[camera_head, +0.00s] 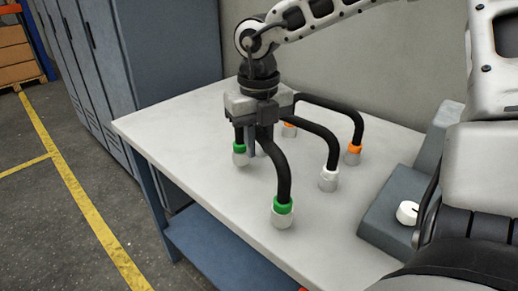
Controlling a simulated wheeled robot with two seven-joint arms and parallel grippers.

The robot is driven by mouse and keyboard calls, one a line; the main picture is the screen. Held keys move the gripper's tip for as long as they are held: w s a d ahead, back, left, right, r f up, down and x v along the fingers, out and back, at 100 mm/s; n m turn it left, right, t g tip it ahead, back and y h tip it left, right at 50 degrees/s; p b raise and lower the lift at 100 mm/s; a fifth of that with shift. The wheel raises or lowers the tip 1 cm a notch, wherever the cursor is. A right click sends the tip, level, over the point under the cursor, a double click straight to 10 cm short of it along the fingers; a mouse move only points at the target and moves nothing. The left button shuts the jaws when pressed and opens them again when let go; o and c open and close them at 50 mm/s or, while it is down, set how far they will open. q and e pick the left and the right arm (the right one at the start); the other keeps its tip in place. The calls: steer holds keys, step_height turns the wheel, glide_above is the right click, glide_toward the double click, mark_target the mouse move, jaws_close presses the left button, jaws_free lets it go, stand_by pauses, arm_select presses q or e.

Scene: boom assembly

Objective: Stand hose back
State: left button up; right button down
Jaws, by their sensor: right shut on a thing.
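My right gripper (257,122) points down over the white table and is shut on the top of the black hose with green end collars (284,178). This hose is arched, with both light-tipped ends pointing down at the tabletop; I cannot tell whether they touch it. Behind it stands an arched black hose with a white end (322,135); its other end is mostly hidden by the gripper. Farther back is an arched black hose with orange collars (335,104), standing on its ends. My left gripper is not in view.
The white table (182,130) has clear room at left and in front. A grey unit with a white knob (407,212) sits at the right. A wall is behind the table, and grey lockers (175,60) stand at the back left.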

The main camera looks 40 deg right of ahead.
steer(key=shift+f, duration=0.95)
steer(key=shift+f, duration=0.1)
steer(key=shift+f+b, duration=0.2)
steer(key=shift+b, duration=0.15)
steer(key=c, duration=1.3)
jaws_free()
steer(key=shift+r, duration=0.1)
step_height(320, 180, up, 12)
steer(key=shift+r+p, duration=0.2)
steer(key=shift+p, duration=0.3)
